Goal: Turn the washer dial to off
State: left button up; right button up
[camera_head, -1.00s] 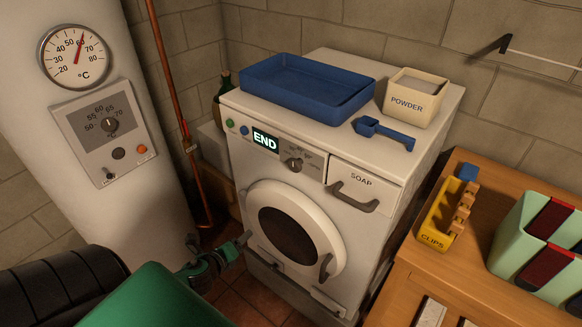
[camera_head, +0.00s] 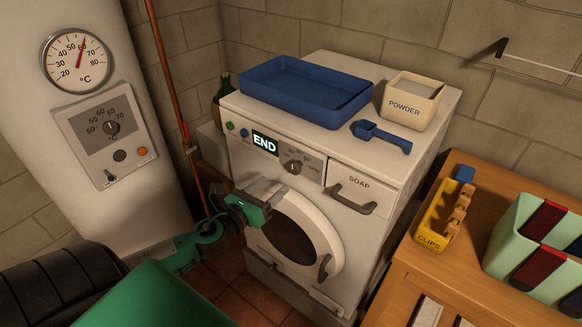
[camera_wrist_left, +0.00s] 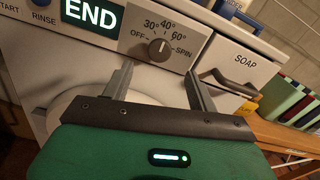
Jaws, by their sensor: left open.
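The washer (camera_head: 238,160) stands against the wall, its display reading END. Its grey dial (camera_head: 293,167) is on the front panel between the display and the soap drawer. In the left wrist view the dial (camera_wrist_left: 159,49) has OFF at its left, 30°, 40° and 60° over the top and SPIN at its right. Its mark seems to point up near 40°. My left gripper (camera_head: 270,188) is in front of the washer, above the round door and below the dial. In the wrist view its two fingers (camera_wrist_left: 160,80) are apart and empty, with the dial beyond the gap, not touched.
A blue tray (camera_head: 330,118), a powder box (camera_head: 411,103) and a blue scoop (camera_head: 382,136) are on the washer top. The soap drawer handle (camera_head: 352,200) sticks out right of the dial. A boiler (camera_head: 60,200) and copper pipe (camera_head: 170,90) stand left; a wooden cabinet (camera_head: 395,285) stands right.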

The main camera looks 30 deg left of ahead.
aim_at(292, 169)
pick_arm(q)
jog(key=w, duration=0.2)
jog(key=w+p, duration=0.1)
jog(key=w, duration=0.2)
jog(key=w+p, duration=0.1)
jog(key=w, duration=0.1)
jog(key=shift+w+d+r, duration=0.1)
jog(key=shift+w+d, duration=0.1)
jog(key=shift+d, duration=0.05)
jog(key=shift+w+d, duration=0.1)
jog(key=shift+w, duration=0.7)
jog(key=shift+c, duration=0.2)
jog(key=c, duration=0.9)
